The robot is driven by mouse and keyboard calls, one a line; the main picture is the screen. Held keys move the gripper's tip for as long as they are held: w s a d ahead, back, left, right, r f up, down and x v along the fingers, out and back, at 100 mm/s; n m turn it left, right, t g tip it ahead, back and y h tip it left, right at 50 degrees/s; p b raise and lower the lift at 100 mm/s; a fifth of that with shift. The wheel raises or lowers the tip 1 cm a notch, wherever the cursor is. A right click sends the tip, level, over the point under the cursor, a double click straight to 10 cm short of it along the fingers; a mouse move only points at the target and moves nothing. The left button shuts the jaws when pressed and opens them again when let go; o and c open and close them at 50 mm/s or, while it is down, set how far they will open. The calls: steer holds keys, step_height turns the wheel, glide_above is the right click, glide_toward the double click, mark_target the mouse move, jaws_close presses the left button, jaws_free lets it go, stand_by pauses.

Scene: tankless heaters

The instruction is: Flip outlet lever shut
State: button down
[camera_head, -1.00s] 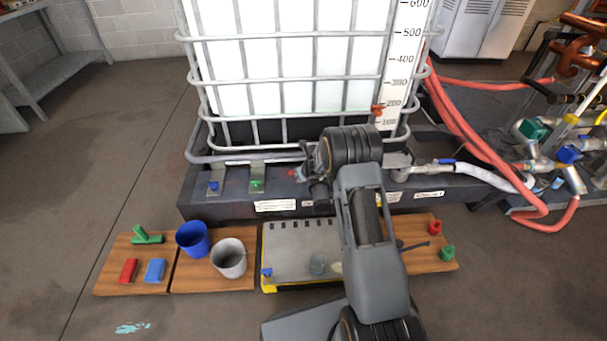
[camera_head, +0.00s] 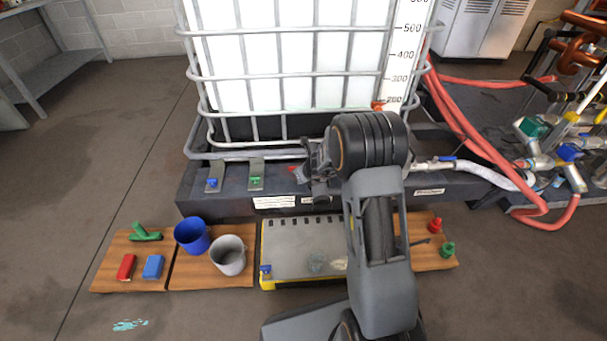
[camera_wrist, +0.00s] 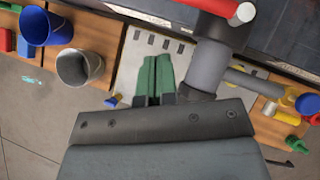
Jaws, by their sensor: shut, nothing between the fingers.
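A red lever (camera_wrist: 238,13) shows at the top of the wrist view, on a grey valve and pipe body (camera_wrist: 208,65). In the head view a small red part (camera_head: 298,171), likely this lever, shows beside my gripper (camera_head: 320,190) at the tank's front; my arm hides much of it. In the wrist view my gripper (camera_wrist: 154,77) has its green fingers together with nothing between them. They point toward the metal plate, left of the grey valve body. The lever lies above and right of the fingertips, apart from them in the picture.
The caged white tank (camera_head: 290,70) stands on a dark base behind my gripper. A blue bucket (camera_head: 192,236) and grey bucket (camera_head: 229,256) stand left of the metal plate (camera_head: 290,240). A white hose (camera_head: 485,173) runs right. Open floor lies at the left.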

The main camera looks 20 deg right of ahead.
steer(key=shift+s+a+r+p, duration=0.2)
steer(key=shift+s+r, duration=0.35)
steer(key=shift+r, duration=0.1)
steer(key=shift+s+a+r+p, duration=0.2)
steer(key=shift+s+a+r, duration=0.05)
steer(key=shift+s+r, duration=0.35)
steer(key=shift+s+a+r+p, duration=0.2)
steer(key=shift+s+r, duration=0.3)
steer(key=shift+r, duration=0.2)
